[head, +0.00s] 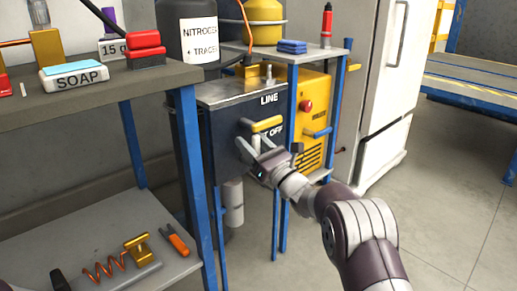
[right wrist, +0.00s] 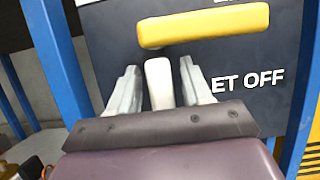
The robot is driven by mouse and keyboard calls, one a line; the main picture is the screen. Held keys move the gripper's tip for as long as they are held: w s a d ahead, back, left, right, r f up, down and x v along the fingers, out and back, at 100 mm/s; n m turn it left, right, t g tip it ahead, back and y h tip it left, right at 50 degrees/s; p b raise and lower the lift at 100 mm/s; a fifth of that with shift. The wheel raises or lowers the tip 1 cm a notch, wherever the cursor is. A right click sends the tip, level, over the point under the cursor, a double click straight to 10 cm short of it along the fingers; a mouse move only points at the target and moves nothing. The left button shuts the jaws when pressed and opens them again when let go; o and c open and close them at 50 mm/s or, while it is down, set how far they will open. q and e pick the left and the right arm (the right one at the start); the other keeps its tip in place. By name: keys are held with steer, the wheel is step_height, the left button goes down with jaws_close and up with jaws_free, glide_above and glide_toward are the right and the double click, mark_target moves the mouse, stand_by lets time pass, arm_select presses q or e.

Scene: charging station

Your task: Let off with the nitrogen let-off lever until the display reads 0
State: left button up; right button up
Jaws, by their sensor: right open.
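A dark box (head: 224,123) carries the words LINE and, partly covered, LET OFF. Its front also shows in the right wrist view (right wrist: 285,35). A yellow lever (head: 267,124) sticks out across its front; in the right wrist view the yellow lever (right wrist: 203,27) lies level above my fingers. A pale let-off lever (right wrist: 159,84) stands left of the words ET OFF, between the fingers of my right gripper (right wrist: 158,88). That gripper is open, with a finger on each side of it. In the head view my right gripper (head: 256,143) is at the box front. No pressure display can be made out.
A workbench (head: 60,112) with soap (head: 73,77) and a red block (head: 146,48) stands at left. A nitrogen bottle (head: 199,42) rises behind the box. A yellow machine (head: 315,90) and blue legs stand close right of it. Floor at right is clear.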

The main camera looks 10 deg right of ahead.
steer(key=p+v, duration=0.4)
steer(key=v, duration=0.8)
steer(key=shift+f, duration=0.1)
